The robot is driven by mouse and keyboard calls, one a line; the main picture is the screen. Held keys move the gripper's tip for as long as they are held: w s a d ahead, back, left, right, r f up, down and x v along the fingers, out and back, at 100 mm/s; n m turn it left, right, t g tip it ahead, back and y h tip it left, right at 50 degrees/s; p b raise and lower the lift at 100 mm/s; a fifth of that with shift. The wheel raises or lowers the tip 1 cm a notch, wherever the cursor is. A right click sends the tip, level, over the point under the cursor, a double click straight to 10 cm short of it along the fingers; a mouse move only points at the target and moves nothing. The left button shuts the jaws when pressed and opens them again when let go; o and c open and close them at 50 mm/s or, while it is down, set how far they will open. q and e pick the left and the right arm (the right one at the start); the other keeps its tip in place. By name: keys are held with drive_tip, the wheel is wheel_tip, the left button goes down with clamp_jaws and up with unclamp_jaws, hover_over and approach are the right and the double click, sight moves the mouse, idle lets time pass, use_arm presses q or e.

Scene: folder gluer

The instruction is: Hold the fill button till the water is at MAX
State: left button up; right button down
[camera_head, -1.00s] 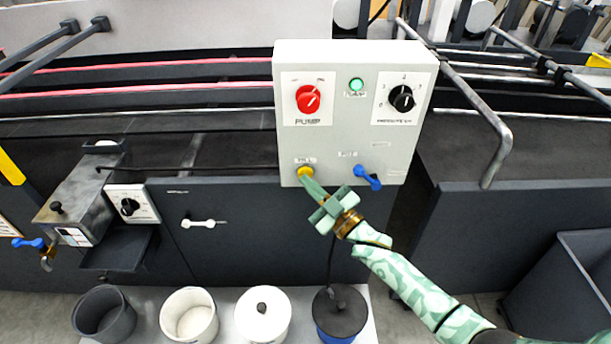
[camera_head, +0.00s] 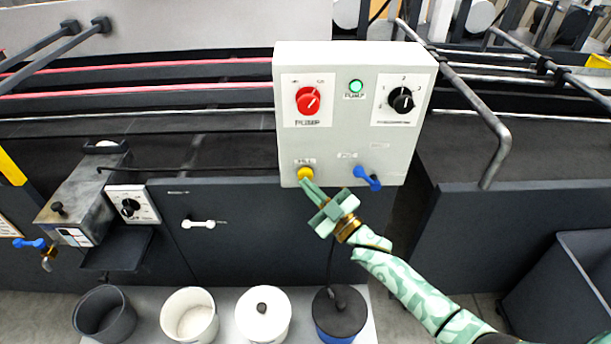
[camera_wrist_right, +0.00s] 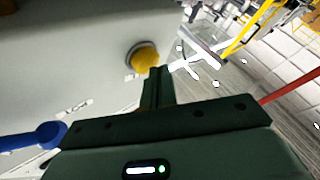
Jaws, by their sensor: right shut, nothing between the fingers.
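The yellow fill button (camera_head: 305,173) is at the lower left of the white control box's front (camera_head: 345,135). It also shows in the right wrist view (camera_wrist_right: 145,58), round, in a dark ring. My right gripper (camera_head: 307,184) is shut and empty. Its fingertips are just below the button in the head view; in the right wrist view the fingertips (camera_wrist_right: 157,72) overlap its lower right edge. I cannot tell whether they touch it. No water level or MAX mark can be made out. My left gripper is not in view.
The box also carries a red pump knob (camera_head: 308,101), a lit green lamp (camera_head: 356,87), a black dial (camera_head: 401,100) and a blue lever (camera_head: 367,178) right of my gripper. Several pots, one white-lidded (camera_head: 263,314), stand below. A bent rail (camera_head: 490,130) is at the right.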

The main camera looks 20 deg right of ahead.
drive_tip(key=shift+s+a, duration=0.15)
drive_tip(key=shift+s, duration=0.35)
drive_tip(key=s+p, duration=0.1)
drive_tip(key=s, duration=0.1)
drive_tip(key=s+a+p, duration=0.1)
drive_tip(key=s, duration=0.1)
drive_tip(key=shift+s+a+p, duration=0.2)
drive_tip(key=shift+s+p, duration=0.1)
drive_tip(key=shift+s, duration=0.1)
